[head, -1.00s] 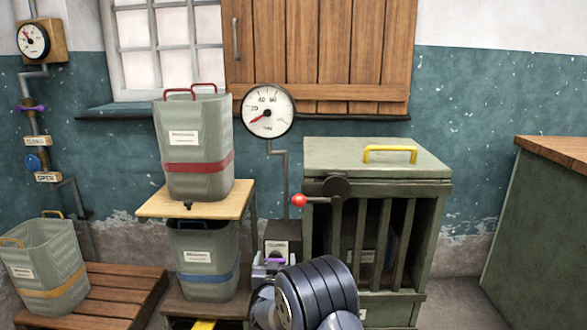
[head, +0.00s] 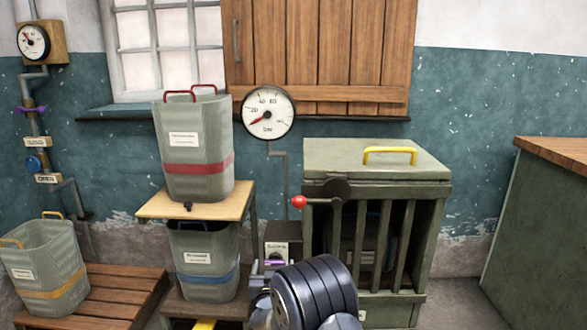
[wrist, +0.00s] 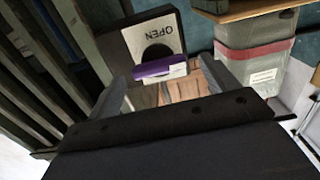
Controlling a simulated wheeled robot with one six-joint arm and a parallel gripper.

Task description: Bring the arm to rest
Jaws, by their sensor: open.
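My gripper (wrist: 163,88) is open in the wrist view, its two grey fingers apart. A purple bar with a white edge (wrist: 160,70) shows between and beyond the fingertips; I cannot tell whether they touch it. In the head view my arm's dark ribbed link (head: 312,292) stands at the bottom centre and hides most of the gripper.
A green slatted cabinet (head: 315,160) with a red-knobbed lever (head: 299,202) stands close right of my arm. On the left, a red-banded bin (head: 200,140) sits on a wooden stand (head: 150,206) above a blue-banded bin (head: 207,285). Floor shows at right.

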